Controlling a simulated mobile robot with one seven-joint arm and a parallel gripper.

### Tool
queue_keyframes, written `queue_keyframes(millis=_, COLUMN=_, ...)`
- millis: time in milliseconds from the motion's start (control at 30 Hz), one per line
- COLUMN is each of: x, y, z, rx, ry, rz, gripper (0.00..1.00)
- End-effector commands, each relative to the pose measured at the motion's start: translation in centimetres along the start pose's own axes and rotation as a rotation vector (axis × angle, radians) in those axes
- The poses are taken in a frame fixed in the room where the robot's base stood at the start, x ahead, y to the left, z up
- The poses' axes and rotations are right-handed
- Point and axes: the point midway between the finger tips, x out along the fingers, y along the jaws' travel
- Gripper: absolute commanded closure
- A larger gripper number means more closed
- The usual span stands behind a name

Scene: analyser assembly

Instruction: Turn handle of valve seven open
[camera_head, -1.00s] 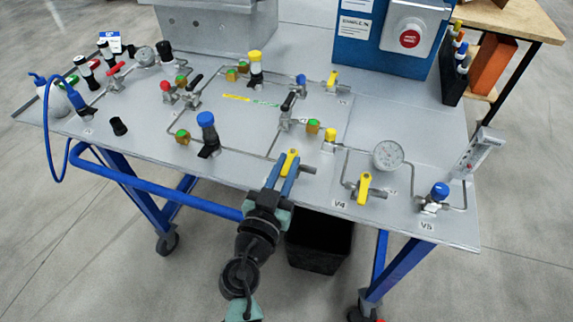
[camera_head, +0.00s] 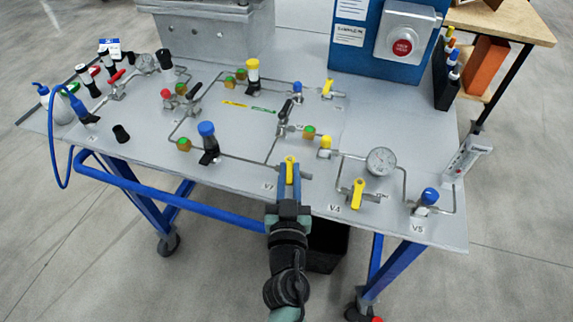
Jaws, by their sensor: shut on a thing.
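The yellow handle (camera_head: 290,170) of valve seven is at the front edge of the grey panel, beside the label V7 (camera_head: 267,186). It points nearly straight away from me, along the picture's vertical. My gripper (camera_head: 290,182) reaches in from the front with its two blue fingers on either side of the handle, shut on it. The valve body below the handle is mostly hidden by the fingers.
Valve V4's yellow handle (camera_head: 358,193), a pressure gauge (camera_head: 381,161) and valve V5's blue knob (camera_head: 429,196) stand to the right. A blue-capped valve (camera_head: 207,130) stands to the left. A blue box with a red button (camera_head: 402,48) stands behind.

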Motion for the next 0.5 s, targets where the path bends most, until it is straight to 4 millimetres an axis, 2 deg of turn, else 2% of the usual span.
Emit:
queue_keyframes(millis=33, x=0.0, y=0.3, z=-0.7, rx=-0.001, ry=-0.009, rz=-0.026, gripper=1.00)
queue_keyframes(millis=233, x=0.2, y=0.9, z=-1.1, rx=-0.004, ry=-0.002, rz=-0.144, gripper=1.00)
queue_keyframes(millis=500, x=0.4, y=1.6, z=-0.7, rx=-0.004, ry=0.009, rz=-0.294, gripper=1.00)
